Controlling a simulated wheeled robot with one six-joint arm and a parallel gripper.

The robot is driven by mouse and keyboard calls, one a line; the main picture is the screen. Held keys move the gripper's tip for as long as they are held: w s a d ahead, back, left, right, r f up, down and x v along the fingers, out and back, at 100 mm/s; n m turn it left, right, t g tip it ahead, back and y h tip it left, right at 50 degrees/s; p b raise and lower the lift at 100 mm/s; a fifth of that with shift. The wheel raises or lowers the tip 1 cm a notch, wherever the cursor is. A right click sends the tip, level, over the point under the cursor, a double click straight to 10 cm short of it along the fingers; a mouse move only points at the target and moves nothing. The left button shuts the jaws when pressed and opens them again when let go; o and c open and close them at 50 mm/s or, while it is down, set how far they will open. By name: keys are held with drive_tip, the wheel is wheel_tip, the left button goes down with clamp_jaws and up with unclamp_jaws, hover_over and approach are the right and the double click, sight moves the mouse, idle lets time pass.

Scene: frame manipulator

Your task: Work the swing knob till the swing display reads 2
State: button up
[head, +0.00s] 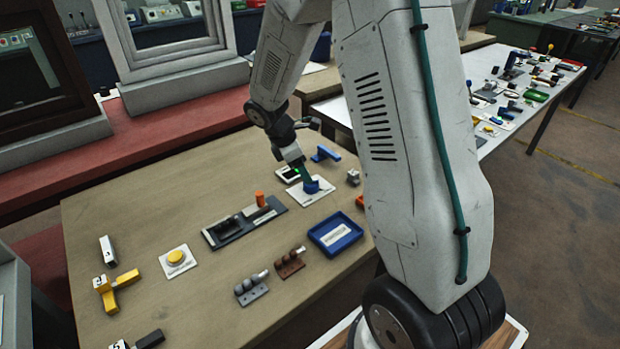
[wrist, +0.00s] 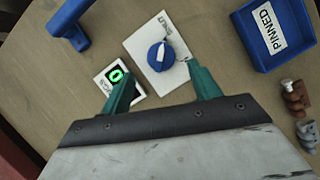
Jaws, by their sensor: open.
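The swing knob (wrist: 160,56) is a round blue dial with a white pointer, on a white plate (wrist: 142,42); in the head view the knob (head: 312,187) is partly hidden by my gripper. The display (wrist: 113,79) next to it shows a green 0, though the left finger partly covers its unit. My gripper (wrist: 154,70) is open, with one green finger over the display side and the other by the plate's right edge. The knob shows ahead of the gap between them. I cannot tell whether a finger touches it. In the head view my gripper (head: 302,174) is just above the plate.
A dark slider panel (head: 243,222) and a yellow button (head: 176,257) lie to the left. Bare wood separates them.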

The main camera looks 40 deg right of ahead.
drive_tip(key=x, duration=0.5)
drive_tip(key=shift+f, duration=0.2)
drive_tip(key=c, duration=1)
drive_tip(key=shift+o, duration=0.2)
drive_tip(key=shift+d, duration=0.1)
